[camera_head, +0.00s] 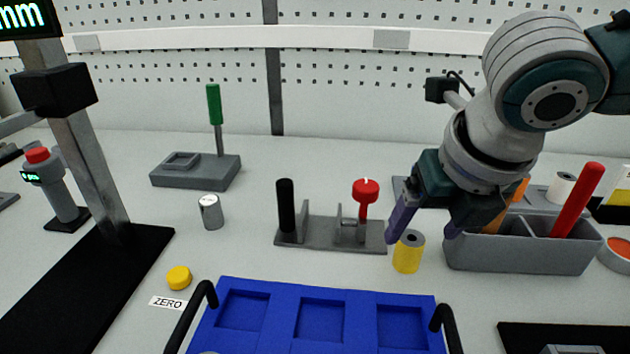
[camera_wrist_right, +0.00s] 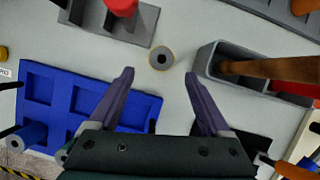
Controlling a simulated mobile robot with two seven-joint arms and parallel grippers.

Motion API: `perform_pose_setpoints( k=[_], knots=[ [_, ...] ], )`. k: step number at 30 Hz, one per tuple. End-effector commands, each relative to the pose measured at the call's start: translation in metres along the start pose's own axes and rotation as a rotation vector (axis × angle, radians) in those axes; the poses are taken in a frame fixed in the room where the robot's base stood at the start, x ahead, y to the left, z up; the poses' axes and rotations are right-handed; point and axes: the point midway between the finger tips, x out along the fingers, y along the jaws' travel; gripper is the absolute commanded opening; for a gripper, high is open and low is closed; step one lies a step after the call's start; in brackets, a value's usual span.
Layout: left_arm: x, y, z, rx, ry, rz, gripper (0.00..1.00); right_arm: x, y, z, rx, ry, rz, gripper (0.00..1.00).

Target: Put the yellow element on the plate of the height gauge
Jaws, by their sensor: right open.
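The height gauge's black plate (camera_head: 90,275) is at the left, under a metal column. My left gripper is not in view.
A blue tray (camera_head: 270,287) with black handles lies at the front. A grey fixture with a red knob (camera_head: 365,190) stands left of the element, a grey bin (camera_head: 500,256) right of it. A yellow button (camera_head: 179,277) and metal cylinder (camera_head: 211,211) are near the plate.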

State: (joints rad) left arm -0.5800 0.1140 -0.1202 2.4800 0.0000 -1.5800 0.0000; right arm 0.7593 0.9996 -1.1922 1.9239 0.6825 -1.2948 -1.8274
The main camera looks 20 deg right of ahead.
Motion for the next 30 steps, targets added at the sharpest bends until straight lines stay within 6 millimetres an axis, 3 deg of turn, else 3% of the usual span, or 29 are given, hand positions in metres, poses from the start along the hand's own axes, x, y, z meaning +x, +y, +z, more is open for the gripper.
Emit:
perform_pose_setpoints(
  k=[15, 24, 30],
  knots=[
    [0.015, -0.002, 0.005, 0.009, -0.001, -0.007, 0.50, 0.065, -0.001, 0.004, 0.003, 0.002, -0.002, 0.81],
    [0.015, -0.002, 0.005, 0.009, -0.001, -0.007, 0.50, 0.069, -0.002, 0.005, 0.001, 0.001, -0.002, 0.81],
    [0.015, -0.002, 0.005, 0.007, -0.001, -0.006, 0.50, 0.069, -0.002, 0.005, 0.002, 0.001, -0.002, 0.60]
  ],
)
